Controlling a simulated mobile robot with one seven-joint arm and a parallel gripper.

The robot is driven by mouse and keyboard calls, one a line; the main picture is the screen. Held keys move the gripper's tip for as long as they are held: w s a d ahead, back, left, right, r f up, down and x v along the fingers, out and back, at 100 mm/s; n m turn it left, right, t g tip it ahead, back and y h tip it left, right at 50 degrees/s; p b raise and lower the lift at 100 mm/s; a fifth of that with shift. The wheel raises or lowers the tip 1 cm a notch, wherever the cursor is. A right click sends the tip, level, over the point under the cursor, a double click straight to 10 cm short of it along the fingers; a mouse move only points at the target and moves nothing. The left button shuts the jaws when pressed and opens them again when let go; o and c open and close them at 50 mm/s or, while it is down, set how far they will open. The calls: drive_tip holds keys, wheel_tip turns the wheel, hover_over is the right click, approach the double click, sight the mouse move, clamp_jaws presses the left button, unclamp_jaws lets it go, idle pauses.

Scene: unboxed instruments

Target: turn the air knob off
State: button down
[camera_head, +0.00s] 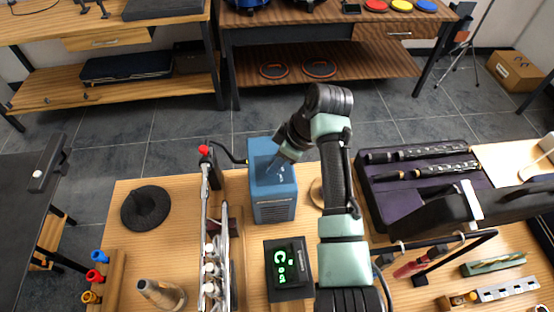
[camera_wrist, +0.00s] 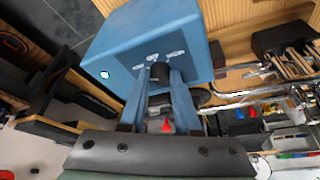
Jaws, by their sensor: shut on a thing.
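The air unit is a blue box (camera_head: 273,208) on the wooden table in the head view. It fills the upper middle of the wrist view (camera_wrist: 120,45). The black air knob (camera_wrist: 160,70) is on its face, with small white labels around it that are hard to read. A small lit green-white spot (camera_wrist: 104,75) is at the left of that face. My gripper (camera_wrist: 158,82) is shut on the knob, one finger on each side. In the head view my gripper (camera_head: 273,164) reaches the box's top from the right and hides the knob. The knob's pointing direction cannot be told.
A black display with green characters (camera_head: 290,268) stands in front of the box. A metal stand with a red tip (camera_head: 204,170) rises close on the left. A black cone-shaped thing (camera_head: 146,207) is farther left. A purple-lined instrument case (camera_head: 385,200) lies to the right.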

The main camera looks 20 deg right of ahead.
drive_tip(key=shift+r+m+p, duration=0.1)
drive_tip(key=shift+m+p, duration=0.2)
drive_tip(key=shift+p, duration=0.1)
drive_tip(key=shift+a+r+m+h+p, duration=0.15)
drive_tip(key=shift+m+h+p, duration=0.15)
drive_tip(key=shift+m+p, duration=0.65)
drive_tip(key=m+h+p, duration=0.1)
drive_tip(key=m+p, duration=0.1)
drive_tip(key=shift+s+a+m+t+p, duration=0.1)
drive_tip(key=shift+m+t+p, duration=0.15)
drive_tip(key=shift+t+p, duration=0.15)
drive_tip(key=m+h+p, duration=0.1)
drive_tip(key=m+p, duration=0.1)
drive_tip(key=m, duration=0.1)
drive_tip(key=shift+a, duration=0.15)
drive_tip(key=shift+m+h+p, duration=0.9)
drive_tip(key=shift+m, duration=0.9)
drive_tip(key=shift+f, duration=0.2)
drive_tip(key=c, duration=0.6)
unclamp_jaws()
